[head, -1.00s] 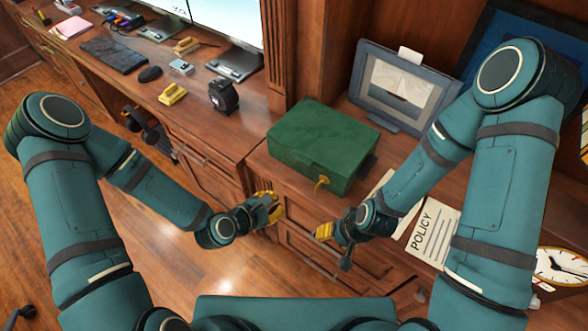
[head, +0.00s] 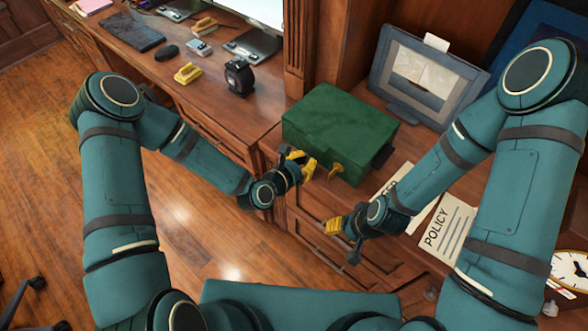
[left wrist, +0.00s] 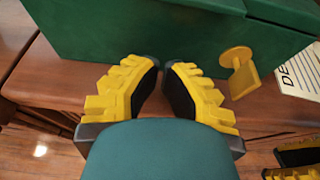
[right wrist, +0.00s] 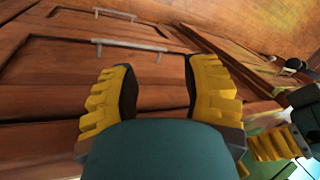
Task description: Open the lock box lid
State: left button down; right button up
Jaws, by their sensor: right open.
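The green lock box (head: 338,128) stands on the wooden cabinet top with its lid down. A gold key-like piece (head: 336,170) sticks out of its front; it also shows in the left wrist view (left wrist: 240,72). My left gripper (head: 308,166) is just in front of the box, left of the gold piece. In the left wrist view its yellow fingertips (left wrist: 161,65) are drawn close, with a narrow empty gap between them. My right gripper (head: 334,228) is open and empty, lower, in front of the drawers; its fingers also show in the right wrist view (right wrist: 158,64).
A picture frame (head: 385,50) stands behind the box. Papers, one marked POLICY (head: 448,228), and a clock (head: 570,272) lie to the right.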

pick_arm(q)
jog(key=shift+w+d+r, duration=0.15)
jog(key=shift+r, duration=0.8)
jog(key=shift+w+d+r, duration=0.1)
jog(key=shift+w+r, duration=0.05)
jog(key=shift+r, duration=0.75)
pick_arm(e)
jog(key=shift+r, duration=0.1)
pick_arm(q)
jog(key=shift+r+p, duration=0.15)
jog(key=shift+p, duration=0.2)
pick_arm(e)
jog(key=shift+r, duration=0.15)
